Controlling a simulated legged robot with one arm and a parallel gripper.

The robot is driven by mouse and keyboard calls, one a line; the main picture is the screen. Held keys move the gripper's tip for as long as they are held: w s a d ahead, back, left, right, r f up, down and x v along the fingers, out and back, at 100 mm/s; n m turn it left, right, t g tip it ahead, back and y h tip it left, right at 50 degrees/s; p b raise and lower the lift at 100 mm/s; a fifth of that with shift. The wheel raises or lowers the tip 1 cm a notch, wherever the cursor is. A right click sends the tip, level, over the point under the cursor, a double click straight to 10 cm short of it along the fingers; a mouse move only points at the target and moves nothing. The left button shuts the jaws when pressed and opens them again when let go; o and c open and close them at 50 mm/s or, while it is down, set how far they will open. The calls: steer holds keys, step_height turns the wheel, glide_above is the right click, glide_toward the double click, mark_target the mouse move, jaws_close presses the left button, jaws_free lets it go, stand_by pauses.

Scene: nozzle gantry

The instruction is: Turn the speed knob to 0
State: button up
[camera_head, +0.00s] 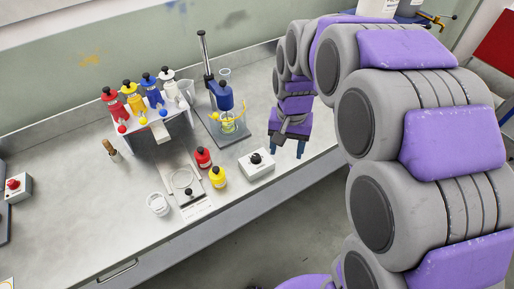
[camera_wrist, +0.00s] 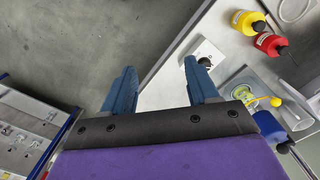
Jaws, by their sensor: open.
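A white control box (camera_head: 259,170) with a black knob (camera_head: 256,157) on top sits near the front edge of the bench. The box (camera_wrist: 208,47) also shows in the wrist view, with the dark knob (camera_wrist: 204,62) beside the tip of the right finger. The knob's scale and setting are too small to read. My gripper (camera_head: 287,147) is open and empty, to the right of the box in the head view. In the wrist view its two blue fingers (camera_wrist: 160,68) stand wide apart, with floor and bench surface between them.
A stirrer stand with a blue head (camera_head: 222,95) and a beaker stands behind the box. Red (camera_head: 203,157) and yellow (camera_head: 218,177) bottles stand left of it. A rack of coloured bottles (camera_head: 150,120) is further left. The bench's front edge is close to the box.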

steer(key=m+p, duration=0.1)
steer(key=p, duration=0.2)
glide_above(256, 156)
step_height(256, 156, down, 3)
steer(key=shift+t, duration=0.3)
step_height(256, 156, down, 18)
steer(key=b, duration=0.2)
steer(key=shift+b, duration=0.4)
steer(key=c, duration=1)
